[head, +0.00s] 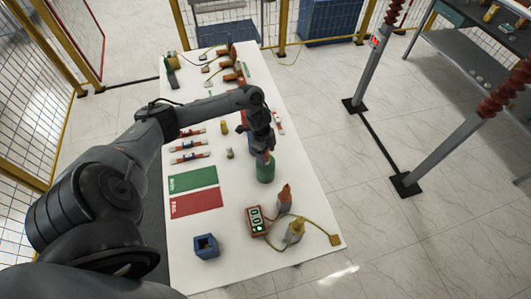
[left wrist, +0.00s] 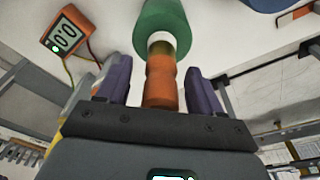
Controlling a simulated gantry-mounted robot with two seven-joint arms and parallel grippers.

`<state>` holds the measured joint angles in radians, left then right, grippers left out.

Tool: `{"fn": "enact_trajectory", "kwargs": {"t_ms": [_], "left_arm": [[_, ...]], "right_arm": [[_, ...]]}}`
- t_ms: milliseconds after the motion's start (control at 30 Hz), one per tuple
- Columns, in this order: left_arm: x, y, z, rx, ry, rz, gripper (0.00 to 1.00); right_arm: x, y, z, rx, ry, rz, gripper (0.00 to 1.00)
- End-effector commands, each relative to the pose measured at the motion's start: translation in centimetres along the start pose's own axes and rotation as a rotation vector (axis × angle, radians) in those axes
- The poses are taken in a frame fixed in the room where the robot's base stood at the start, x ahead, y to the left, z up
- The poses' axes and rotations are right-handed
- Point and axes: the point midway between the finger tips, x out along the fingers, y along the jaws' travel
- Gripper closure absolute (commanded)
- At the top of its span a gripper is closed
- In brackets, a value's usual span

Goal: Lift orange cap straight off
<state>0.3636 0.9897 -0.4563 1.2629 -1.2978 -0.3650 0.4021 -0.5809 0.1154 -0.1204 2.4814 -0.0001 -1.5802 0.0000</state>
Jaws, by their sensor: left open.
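A green bottle-like body (head: 265,172) stands on the white table in the head view, below my left gripper (head: 262,146). In the left wrist view the green body (left wrist: 162,22) is at the top, with a short pale and brownish neck. The orange cap (left wrist: 160,84) is in line with that neck. My left gripper (left wrist: 158,72) is open, with one dark finger on each side of the cap. A gap shows between the cap and each finger. In the head view the cap is mostly hidden by the gripper. My right gripper is not in view.
Several small parts lie farther back. Grey posts stand on the floor to the right.

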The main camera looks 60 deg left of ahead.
Motion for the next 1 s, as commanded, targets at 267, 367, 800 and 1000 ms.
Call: {"fn": "enact_trajectory", "kwargs": {"t_ms": [267, 367, 800, 1000], "left_arm": [[0.44, 0.00, 0.05, 0.000, -0.002, -0.001, 0.34], [0.43, 0.00, 0.05, 0.000, -0.002, -0.001, 0.43], [0.37, -0.04, 0.03, 0.000, -0.001, -0.001, 0.94], [0.25, -0.06, 0.00, 0.001, -0.001, -0.002, 0.94]], "right_arm": [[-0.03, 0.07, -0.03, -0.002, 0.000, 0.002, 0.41], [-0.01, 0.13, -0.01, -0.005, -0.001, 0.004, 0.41], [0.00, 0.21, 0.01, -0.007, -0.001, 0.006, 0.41], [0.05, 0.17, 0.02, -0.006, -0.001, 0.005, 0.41]]}}
